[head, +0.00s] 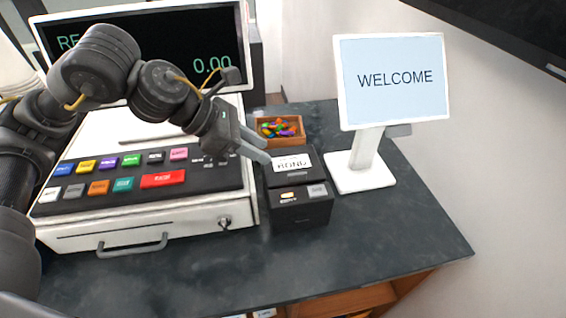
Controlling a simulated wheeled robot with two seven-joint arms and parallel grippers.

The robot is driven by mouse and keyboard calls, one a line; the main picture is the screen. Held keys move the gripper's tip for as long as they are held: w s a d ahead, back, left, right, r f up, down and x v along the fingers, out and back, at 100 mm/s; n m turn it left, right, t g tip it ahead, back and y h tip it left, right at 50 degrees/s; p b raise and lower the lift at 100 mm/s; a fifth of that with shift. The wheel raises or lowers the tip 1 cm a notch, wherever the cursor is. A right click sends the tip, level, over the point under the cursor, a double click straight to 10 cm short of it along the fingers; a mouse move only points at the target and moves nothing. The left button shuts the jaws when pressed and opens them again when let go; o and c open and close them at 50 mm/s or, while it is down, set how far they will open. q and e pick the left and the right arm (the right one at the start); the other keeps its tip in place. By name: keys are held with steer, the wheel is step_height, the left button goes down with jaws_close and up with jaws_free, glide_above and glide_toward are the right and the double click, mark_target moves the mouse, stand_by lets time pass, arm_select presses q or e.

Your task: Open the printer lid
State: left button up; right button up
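The printer (301,207) is a small black box on the dark counter, between the cash register and the welcome screen. Its lid (291,169), with a white label on top, looks closed. My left gripper (266,152) reaches in from the left over the register. Its two grey fingers are apart and point right, with the tips close to the lid's left edge. I cannot tell whether they touch it. Nothing shows between the fingers. My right gripper is not in view.
The cash register (150,225) with coloured keys fills the left. A wooden tray of colourful bits (281,141) stands just behind the printer. The welcome screen (392,80) stands on a white base to the right. The counter (400,240) is clear at front right.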

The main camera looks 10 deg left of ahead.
mark_target(292, 174)
arm_select(q)
steer(key=p+x, duration=0.3)
steer(key=x, duration=0.6)
steer(key=shift+d+f, duration=0.15)
steer(key=shift+f, duration=0.3)
steer(key=shift+w+d+f, duration=0.1)
steer(key=shift+d+f, duration=0.25)
steer(key=shift+f, duration=0.15)
jaws_close()
